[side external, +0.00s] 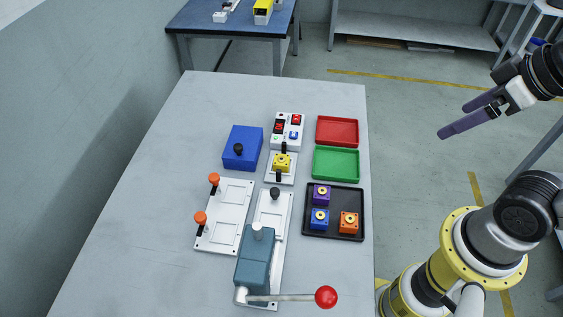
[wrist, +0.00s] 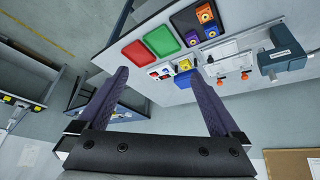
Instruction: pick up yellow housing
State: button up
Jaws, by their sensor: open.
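The yellow housing (side external: 282,162) sits in a small white fixture (side external: 272,178) near the middle of the table, with black clamp parts in front of and behind it. My gripper (side external: 455,120) is open and empty, up at the right, beyond the table's right edge and well apart from the housing. Its two purple fingers also show spread apart in the wrist view (wrist: 160,85).
A black tray (side external: 334,237) holds purple, blue and orange housings. Red (side external: 337,131) and green (side external: 336,164) trays, a control box (side external: 288,132), a blue block (side external: 242,148), a clamp plate (side external: 225,220) and a red-knobbed press (side external: 256,258) stand nearby. The table's left side is clear.

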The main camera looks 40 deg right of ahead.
jog(key=w+r+n, duration=0.4)
jog(key=n+g, duration=0.6)
jog(key=n, duration=0.7)
send_over(280, 159)
notch_tip(280, 159, down, 20)
jog(key=f, duration=0.7)
jog(key=shift+s+d+f, duration=0.1)
jog(key=shift+s+d, duration=0.1)
jog(key=shift+w+a+f, duration=0.1)
jog(key=shift+f, duration=1.5)
jog(key=shift+w+a+f, duration=0.1)
jog(key=shift+f, duration=1.5)
jog(key=shift+r, duration=0.15)
grip_shut()
